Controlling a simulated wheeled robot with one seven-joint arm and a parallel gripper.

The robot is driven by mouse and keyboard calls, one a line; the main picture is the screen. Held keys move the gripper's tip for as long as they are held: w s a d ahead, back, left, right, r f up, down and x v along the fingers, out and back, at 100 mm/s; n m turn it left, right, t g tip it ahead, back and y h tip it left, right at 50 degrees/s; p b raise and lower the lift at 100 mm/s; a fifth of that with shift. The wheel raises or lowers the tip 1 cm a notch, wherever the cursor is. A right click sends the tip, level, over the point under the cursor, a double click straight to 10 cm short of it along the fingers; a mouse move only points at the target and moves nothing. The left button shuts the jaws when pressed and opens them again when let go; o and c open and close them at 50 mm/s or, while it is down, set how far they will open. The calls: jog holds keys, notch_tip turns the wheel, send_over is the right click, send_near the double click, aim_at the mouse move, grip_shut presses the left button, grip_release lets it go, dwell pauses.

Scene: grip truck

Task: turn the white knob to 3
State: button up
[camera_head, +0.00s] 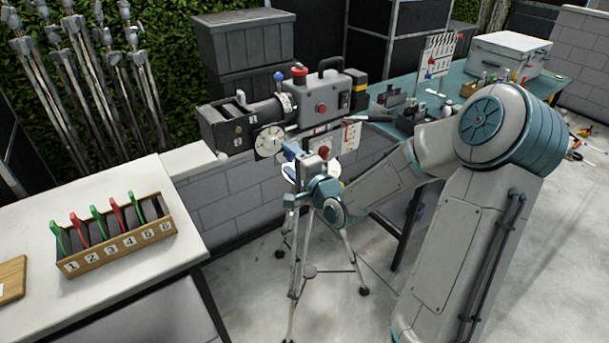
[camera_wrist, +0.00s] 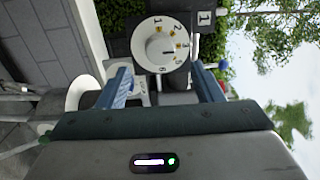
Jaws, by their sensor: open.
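The white knob (camera_wrist: 160,47) sits at the middle of a round white dial with numerals around its rim, at the top centre of the wrist view. A short dark mark shows on the knob, but I cannot tell surely which numeral it meets. In the head view the white dial (camera_head: 268,143) is on the near side of the large film camera (camera_head: 322,97). My gripper (camera_wrist: 163,73) is open, with its blue fingers at either side below the dial, empty and seemingly apart from the knob. In the head view my gripper (camera_head: 289,158) is just below and right of the dial.
The film camera stands on a tripod (camera_head: 296,255). A white table (camera_head: 110,210) at left holds a wooden rack (camera_head: 120,243) with red and green handles. A green-topped bench (camera_head: 405,88) with tools stands behind my arm. A grey block wall runs behind the tripod.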

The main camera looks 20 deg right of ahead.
jog(key=v, duration=0.7)
jog(key=s+f+n+g+h, duration=0.3)
jog(key=f+n+g+h, duration=0.2)
jog(key=n+g, duration=0.2)
jog(key=s+a+r+n+g, duration=0.2)
jog(key=s+r+n+g, duration=0.1)
jog(key=s, duration=0.7)
jog(key=s+a+r+n+g, duration=0.2)
jog(key=s+r+n+g, duration=0.1)
jog(key=s, duration=0.8)
jog(key=shift+r+n+g+h, duration=0.3)
jog(key=shift+r+n+g, duration=0.1)
jog(key=shift+r+n, duration=0.3)
